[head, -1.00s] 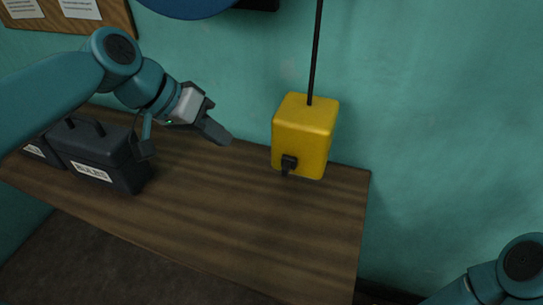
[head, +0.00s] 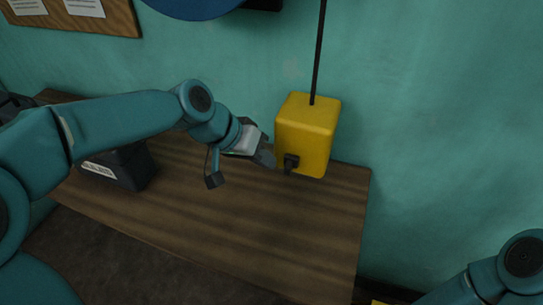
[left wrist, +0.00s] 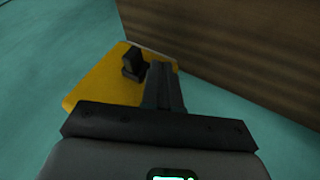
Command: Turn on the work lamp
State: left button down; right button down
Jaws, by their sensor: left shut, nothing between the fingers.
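A yellow box (head: 308,130) hangs from a black cable at the wall, above the back right of the wooden table. A small black switch (head: 290,162) sticks out of its front face, low on the left. My left gripper (head: 268,160) is shut and empty, just left of the switch. In the left wrist view, the closed fingers (left wrist: 164,85) point at the yellow box (left wrist: 103,82), with the black switch (left wrist: 133,63) close beside their tips. I cannot tell whether they touch. No lamp light shows. My right gripper is out of view; only part of its arm shows.
The wooden table (head: 270,225) runs along the teal wall, mostly clear at its right and front. A black labelled case (head: 125,170) stands at its left, partly behind my left arm. The black cable (head: 319,50) runs up from the yellow box.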

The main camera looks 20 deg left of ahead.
aim_at(289, 168)
pick_arm(q)
jog(key=shift+s+d, duration=0.1)
jog(key=shift+d, duration=0.75)
jog(key=d, duration=0.3)
jog(key=shift+d, duration=0.2)
jog(key=shift+a, duration=0.1)
jog(key=v, duration=1.6)
jog(key=shift+b, duration=0.3)
jog(key=shift+s+r, duration=0.1)
jog(key=shift+s, duration=0.1)
